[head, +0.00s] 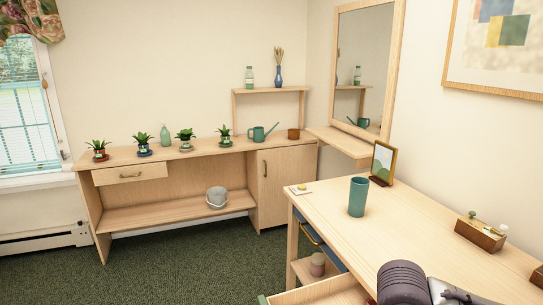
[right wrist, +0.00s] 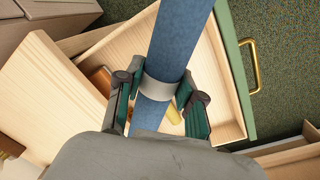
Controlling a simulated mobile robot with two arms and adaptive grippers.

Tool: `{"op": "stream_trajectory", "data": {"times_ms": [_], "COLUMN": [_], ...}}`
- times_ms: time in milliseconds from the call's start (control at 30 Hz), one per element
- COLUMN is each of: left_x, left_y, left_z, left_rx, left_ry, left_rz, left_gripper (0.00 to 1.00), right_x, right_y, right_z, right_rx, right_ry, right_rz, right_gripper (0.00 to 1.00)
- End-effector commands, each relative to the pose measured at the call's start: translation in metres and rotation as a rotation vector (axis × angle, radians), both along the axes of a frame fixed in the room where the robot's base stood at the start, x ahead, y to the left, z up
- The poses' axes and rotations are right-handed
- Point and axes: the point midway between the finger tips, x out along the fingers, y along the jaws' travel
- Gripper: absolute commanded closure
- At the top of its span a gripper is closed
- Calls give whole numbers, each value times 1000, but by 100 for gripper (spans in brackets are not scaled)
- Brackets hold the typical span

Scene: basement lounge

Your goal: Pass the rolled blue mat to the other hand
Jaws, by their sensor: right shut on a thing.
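The rolled blue mat (right wrist: 180,35) shows in the right wrist view as a long blue roll with a pale grey band (right wrist: 164,90) around it. My right gripper (right wrist: 157,92) is shut on it, with one teal-padded finger on each side near the band. The roll runs out of the top of the view, and its lower end is hidden behind my gripper body. The mat lies above an open drawer (right wrist: 232,75) in that view. I cannot make out the mat in the head view. My left gripper is in neither view.
The open drawer has a brass handle (right wrist: 252,65). A sideboard (head: 285,180) with plants stands behind, with free carpet (head: 190,260) before it.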

Motion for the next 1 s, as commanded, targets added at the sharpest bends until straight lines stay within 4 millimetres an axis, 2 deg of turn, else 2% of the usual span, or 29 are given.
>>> {"op": "stream_trajectory", "data": {"times_ms": [100, 233, 400, 633, 767, 1000], "left_x": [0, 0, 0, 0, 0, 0], "left_y": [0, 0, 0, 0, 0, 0], "left_z": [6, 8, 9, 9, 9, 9], "left_rx": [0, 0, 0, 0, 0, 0], "left_ry": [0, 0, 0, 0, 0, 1], "left_rz": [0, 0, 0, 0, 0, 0], "left_gripper": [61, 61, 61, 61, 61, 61], "right_x": [-6, -10, -12, -8, 3, 39], "right_y": [2, 4, 4, 10, 29, 87], "right_z": [8, 12, 12, 13, 17, 30], "right_rx": [0, 1, 1, 2, 3, 2], "right_ry": [-2, -2, -1, -2, -2, -2], "right_rz": [229, 387, 463, 470, 480, 507], "right_gripper": [99, 99, 99, 99, 99, 99]}}
